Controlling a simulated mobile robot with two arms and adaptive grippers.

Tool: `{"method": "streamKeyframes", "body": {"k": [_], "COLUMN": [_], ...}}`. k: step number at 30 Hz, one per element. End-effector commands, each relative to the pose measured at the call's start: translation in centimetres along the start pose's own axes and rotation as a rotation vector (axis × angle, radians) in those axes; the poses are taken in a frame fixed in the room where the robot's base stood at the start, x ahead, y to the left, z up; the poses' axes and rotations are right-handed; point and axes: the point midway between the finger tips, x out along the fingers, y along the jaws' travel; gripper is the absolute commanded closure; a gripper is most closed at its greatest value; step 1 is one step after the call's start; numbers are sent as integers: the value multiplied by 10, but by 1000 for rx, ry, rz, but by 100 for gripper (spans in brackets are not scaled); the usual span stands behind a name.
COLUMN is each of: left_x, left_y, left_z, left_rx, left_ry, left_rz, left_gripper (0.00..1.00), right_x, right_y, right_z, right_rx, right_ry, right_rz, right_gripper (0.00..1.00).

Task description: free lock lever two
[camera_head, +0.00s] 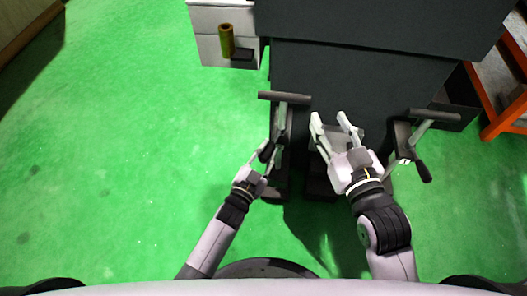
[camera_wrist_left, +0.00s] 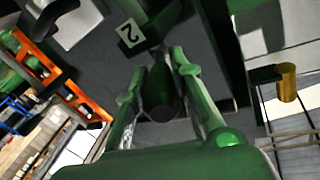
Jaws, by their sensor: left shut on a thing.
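Lock lever two has a dark round handle (camera_wrist_left: 160,92), seen close up in the left wrist view beside a plate marked "2" (camera_wrist_left: 130,33). My left gripper (camera_wrist_left: 157,75) has a finger on each side of this handle and is shut on it. In the head view my left gripper (camera_head: 266,158) is at the left end of the dark machine front, just below a T-shaped handle (camera_head: 284,98). The fingers partly hide the lever there. My right gripper (camera_head: 332,122) is open and appears empty, in front of the middle of the machine.
The dark machine body (camera_head: 350,80) fills the top centre. Another T-shaped handle (camera_head: 435,116) and a dark lever (camera_head: 423,171) stand right of my right gripper. A white box with a yellowish cylinder (camera_head: 227,40) is at upper left. The green floor (camera_head: 130,140) is open on the left.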

Motion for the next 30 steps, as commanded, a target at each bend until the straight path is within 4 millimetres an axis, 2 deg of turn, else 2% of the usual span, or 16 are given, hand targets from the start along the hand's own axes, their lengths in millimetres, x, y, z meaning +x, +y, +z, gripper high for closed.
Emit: {"method": "streamKeyframes", "body": {"k": [15,16,24,30], "left_x": [2,2,2,2], "left_y": [5,5,4,3], "left_z": [-1,-1,-1,-1], "left_rx": [-1,-1,-1,0], "left_ry": [0,0,0,0], "left_rz": [4,4,1,0], "left_gripper": [100,77,59,58], "right_x": [0,0,0,0], "right_y": [0,0,0,0], "right_z": [1,1,1,1], "right_rx": [0,0,1,1], "right_ry": [-3,-3,-3,-3], "right_rz": [0,0,0,0], "right_gripper": [61,61,61,61]}}
